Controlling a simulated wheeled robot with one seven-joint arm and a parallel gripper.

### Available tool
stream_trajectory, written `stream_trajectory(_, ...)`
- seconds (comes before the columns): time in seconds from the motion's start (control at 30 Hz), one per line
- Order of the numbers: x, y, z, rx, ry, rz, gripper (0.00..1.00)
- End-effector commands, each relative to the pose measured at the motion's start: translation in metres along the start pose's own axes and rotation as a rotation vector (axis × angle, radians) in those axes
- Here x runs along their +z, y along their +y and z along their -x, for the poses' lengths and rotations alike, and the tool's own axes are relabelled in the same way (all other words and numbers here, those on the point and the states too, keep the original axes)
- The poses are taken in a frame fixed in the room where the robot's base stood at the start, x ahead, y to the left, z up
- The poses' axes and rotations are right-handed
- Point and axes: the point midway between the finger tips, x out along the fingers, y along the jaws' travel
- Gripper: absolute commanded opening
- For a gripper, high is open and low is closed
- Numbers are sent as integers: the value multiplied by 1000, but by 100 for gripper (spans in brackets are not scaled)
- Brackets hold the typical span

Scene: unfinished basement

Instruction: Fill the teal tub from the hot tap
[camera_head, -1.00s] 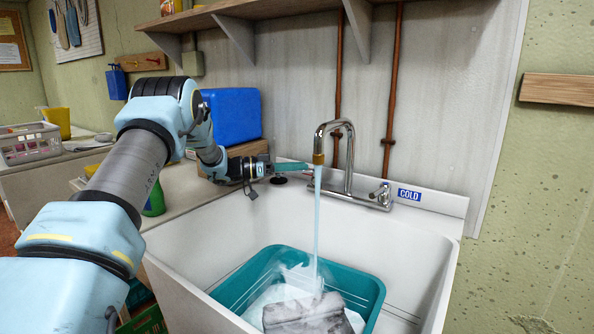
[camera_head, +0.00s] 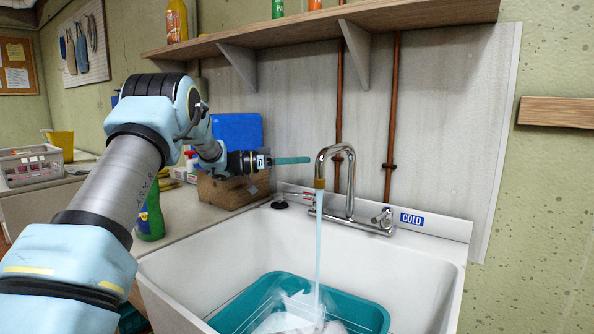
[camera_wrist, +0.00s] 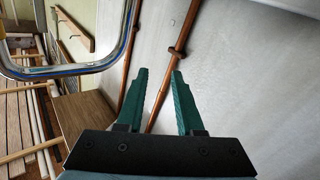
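The teal tub (camera_head: 372,316) sits in the white sink, its lower part cut off by the frame. A stream of water (camera_head: 318,240) runs from the curved metal spout (camera_head: 322,158) into it. White material (camera_head: 284,321) shows inside; the water level cannot be told. The right tap handle (camera_head: 383,217) is beside a blue COLD label (camera_head: 412,219). A left handle with a bit of red (camera_head: 309,197) shows at the faucet's left end. My gripper (camera_head: 306,160) is above that handle, left of the spout. In the wrist view its teal fingers (camera_wrist: 159,76) are apart and empty.
A shelf (camera_head: 330,27) with bottles runs above the sink. Copper pipes (camera_head: 392,120) run down the wall. A cardboard box (camera_head: 233,187), a blue container (camera_head: 238,133) and a green bottle (camera_head: 150,217) stand left of the sink. The spout (camera_wrist: 70,72) is close in the wrist view.

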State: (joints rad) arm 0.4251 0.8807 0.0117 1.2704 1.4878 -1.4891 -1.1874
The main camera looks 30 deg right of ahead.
Motion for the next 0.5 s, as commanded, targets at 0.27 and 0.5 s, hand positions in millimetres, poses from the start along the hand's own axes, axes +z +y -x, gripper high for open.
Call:
stream_trajectory(0.27, -4, 29, -31, 24, 434, 227, 3)
stream_trajectory(0.5, 18, 51, -26, -135, 986, 557, 0)
